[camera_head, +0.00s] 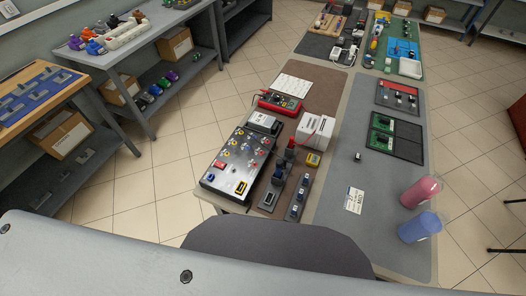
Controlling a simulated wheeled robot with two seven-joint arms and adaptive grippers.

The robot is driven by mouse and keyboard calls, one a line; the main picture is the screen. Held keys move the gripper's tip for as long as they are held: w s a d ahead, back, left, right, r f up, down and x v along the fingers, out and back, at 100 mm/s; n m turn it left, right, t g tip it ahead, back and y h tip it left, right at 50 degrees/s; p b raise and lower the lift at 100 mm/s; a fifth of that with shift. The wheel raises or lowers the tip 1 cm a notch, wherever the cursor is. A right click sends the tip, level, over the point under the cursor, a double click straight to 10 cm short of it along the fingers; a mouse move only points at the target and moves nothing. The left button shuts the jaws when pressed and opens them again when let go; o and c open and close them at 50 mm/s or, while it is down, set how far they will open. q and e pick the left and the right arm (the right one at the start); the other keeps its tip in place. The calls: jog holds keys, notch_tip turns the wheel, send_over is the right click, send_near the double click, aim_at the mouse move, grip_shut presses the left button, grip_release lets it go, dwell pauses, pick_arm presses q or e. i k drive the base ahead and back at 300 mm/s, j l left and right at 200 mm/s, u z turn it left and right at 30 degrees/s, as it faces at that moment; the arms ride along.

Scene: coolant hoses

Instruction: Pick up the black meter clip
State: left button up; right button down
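A small dark piece (357,157) lies alone on the grey mat right of the white box; it may be the black meter clip, but it is too small to be sure. A red multimeter (279,103) lies on the brown mat, with a red lead running beside it. A red upright piece (290,148) stands among small dark parts near the panel. Neither of my grippers shows in the head view.
A metal panel (238,165) with coloured fittings fills the table's left front. A white box (315,131) stands right of it. The grey mat's middle is mostly clear.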

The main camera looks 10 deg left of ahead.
aim_at(285, 159)
jog(key=k+j+z, duration=0.15)
jog(key=j, duration=0.25)
jog(key=k+j+z, duration=0.15)
jog(key=j, duration=0.3)
jog(key=k+j+z, duration=0.1)
jog(key=j, duration=0.3)
jog(key=k+j+z, duration=0.15)
jog(key=j, duration=0.2)
